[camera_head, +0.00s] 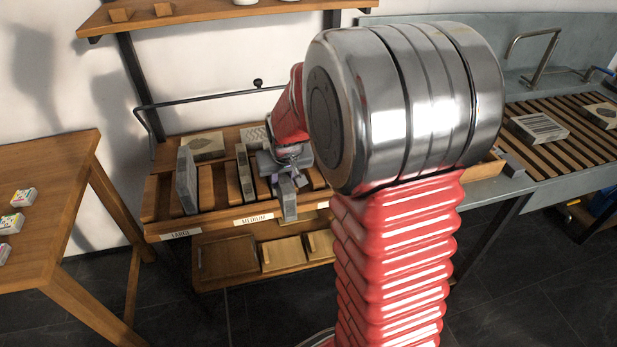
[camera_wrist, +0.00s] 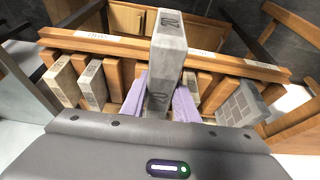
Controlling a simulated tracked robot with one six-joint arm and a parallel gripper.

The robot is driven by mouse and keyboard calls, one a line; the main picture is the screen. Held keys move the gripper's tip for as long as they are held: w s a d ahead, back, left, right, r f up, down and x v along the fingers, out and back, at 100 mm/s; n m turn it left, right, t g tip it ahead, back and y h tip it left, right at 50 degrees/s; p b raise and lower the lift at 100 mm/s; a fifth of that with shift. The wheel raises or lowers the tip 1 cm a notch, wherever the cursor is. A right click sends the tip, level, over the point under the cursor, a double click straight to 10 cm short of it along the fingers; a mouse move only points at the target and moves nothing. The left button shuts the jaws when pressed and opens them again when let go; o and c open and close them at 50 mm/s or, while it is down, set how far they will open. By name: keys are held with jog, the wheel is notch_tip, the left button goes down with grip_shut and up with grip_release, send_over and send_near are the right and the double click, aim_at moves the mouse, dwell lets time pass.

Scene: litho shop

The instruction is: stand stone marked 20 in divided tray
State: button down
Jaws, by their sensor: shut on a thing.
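My gripper (camera_wrist: 160,98) is shut on a grey stone (camera_wrist: 168,50), with its purple fingers on either side of it. Dark marks show on the stone's end and side; the end mark looks like 20. The stone also shows in the head view (camera_head: 289,203), sticking out of the gripper (camera_head: 286,182) across the front rail. The wooden divided tray (camera_head: 215,229) has labels LARGE and MEDIUM on that rail. Several other stones stand in its slots, such as a tall grey slab (camera_head: 187,180). I cannot tell whether the held stone touches the tray. My arm hides the tray's right part.
A wooden table (camera_head: 60,190) with small colourful boxes stands at left. A black rail (camera_head: 205,100) runs behind the tray, and a shelf (camera_head: 215,18) hangs above. A slatted sink bench (camera_head: 560,150) with blocks is at right. Wooden boards (camera_head: 282,254) lie below the tray.

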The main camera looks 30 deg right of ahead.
jog(key=w+a+f+n+y, duration=0.1)
jog(key=w+a+n, duration=0.1)
jog(key=a, duration=1.1)
jog(key=shift+w+a+f+n, duration=0.25)
jog(key=shift+w+n, duration=0.1)
jog(key=shift+n, duration=0.25)
jog(key=shift+s, duration=0.1)
